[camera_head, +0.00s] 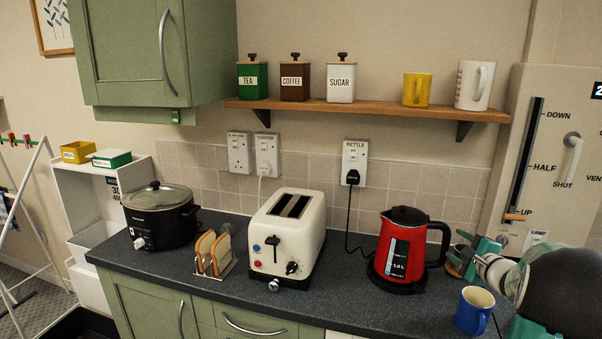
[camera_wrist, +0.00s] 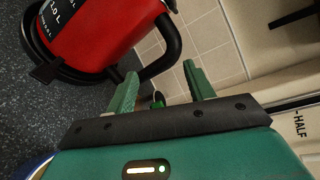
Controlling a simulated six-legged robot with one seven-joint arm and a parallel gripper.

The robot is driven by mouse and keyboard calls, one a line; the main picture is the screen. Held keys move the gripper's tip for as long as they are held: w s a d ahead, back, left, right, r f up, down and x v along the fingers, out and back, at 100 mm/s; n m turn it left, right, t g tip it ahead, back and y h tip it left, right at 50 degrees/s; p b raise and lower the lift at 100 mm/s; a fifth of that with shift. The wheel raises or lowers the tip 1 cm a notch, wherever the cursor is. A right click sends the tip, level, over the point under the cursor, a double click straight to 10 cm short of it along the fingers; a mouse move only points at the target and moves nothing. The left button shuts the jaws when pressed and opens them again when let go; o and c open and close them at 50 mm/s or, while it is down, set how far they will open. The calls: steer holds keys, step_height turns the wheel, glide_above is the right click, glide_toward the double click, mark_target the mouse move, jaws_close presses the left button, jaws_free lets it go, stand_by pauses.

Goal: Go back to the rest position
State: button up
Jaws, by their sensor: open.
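My gripper (camera_wrist: 160,84) is open in the wrist view. Its two green fingers stand apart with nothing held between them. A small green and white item shows past the gap, too small to name. In the head view my arm comes in from the right edge, and my gripper is over the right end of the counter, to the right of the red kettle (camera_head: 398,262). The kettle also shows in the wrist view (camera_wrist: 98,38), upper left, apart from the fingers. My gripper's fingertips are hard to make out in the head view.
A blue mug (camera_head: 474,311) stands close below my arm. The dark counter (camera_head: 345,305) also holds a white toaster (camera_head: 284,240), a toast rack (camera_head: 214,252) and a slow cooker (camera_head: 160,215). A wooden shelf (camera_head: 370,107) with canisters and mugs is above. A lever panel (camera_head: 555,130) is behind my arm.

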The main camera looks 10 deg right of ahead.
steer(key=s+a+r+n+g+y, duration=0.2)
steer(key=a+n, duration=0.2)
steer(key=a, duration=0.7)
steer(key=s+a+r+n+g+y, duration=0.1)
steer(key=s+a+n+g+y, duration=0.2)
steer(key=a, duration=0.9)
steer(key=s+a+r+n+g+y, duration=0.1)
steer(key=a+r+n+g+y, duration=0.1)
steer(key=a+n, duration=0.65)
steer(key=s+a+f+n+g+h, duration=0.1)
steer(key=s+a+n, duration=0.3)
steer(key=s, duration=0.6)
steer(key=s+a+f+n+g+h, duration=0.2)
steer(key=s+a+n+h, duration=0.1)
steer(key=s+a, duration=0.4)
steer(key=s+h, duration=0.1)
steer(key=s, duration=0.2)
steer(key=shift+a+n+g+h, duration=0.25)
steer(key=shift+n+g+h, duration=0.05)
steer(key=shift+n, duration=0.05)
steer(key=shift+c, duration=0.2)
steer(key=c, duration=0.3)
steer(key=shift+d, duration=0.15)
